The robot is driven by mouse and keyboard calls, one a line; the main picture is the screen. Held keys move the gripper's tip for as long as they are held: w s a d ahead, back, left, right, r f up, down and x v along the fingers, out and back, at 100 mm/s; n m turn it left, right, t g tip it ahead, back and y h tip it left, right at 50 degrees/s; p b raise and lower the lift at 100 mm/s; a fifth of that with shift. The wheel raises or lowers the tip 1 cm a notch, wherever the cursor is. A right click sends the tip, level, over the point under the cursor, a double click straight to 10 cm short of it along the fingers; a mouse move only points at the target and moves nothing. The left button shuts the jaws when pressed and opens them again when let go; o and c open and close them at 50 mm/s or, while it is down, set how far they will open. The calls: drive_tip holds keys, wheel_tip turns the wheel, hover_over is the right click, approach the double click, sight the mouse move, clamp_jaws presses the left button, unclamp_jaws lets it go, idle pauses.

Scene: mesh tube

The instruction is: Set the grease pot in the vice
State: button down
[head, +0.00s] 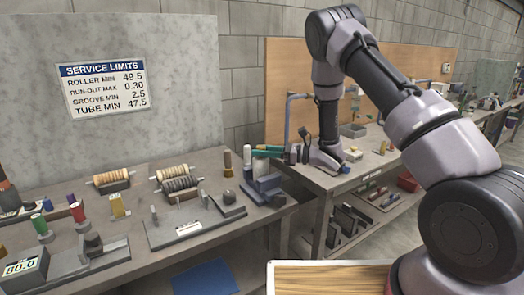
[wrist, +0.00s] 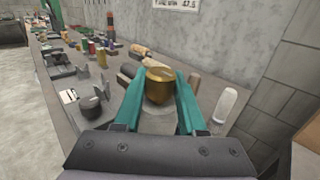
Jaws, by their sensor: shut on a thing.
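In the head view my gripper (head: 266,151) reaches left over the bench's right end, and the pot is not clearly visible there. A blue-grey block that looks like the vice (head: 266,183) stands just below the fingers. My gripper hides most of that area in the wrist view, so I cannot tell whether pot and vice touch.
A pale upright cylinder (wrist: 225,105) and a brown one (wrist: 194,83) stand close on the wall side. A plate with a dark knob (wrist: 91,104) lies on the other side. Rollers (head: 176,184) and spools (head: 117,206) fill the bench (head: 150,272) further left.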

drive_tip(key=shift+f, duration=0.3)
drive_tip(key=shift+c, duration=2)
unclamp_jaws()
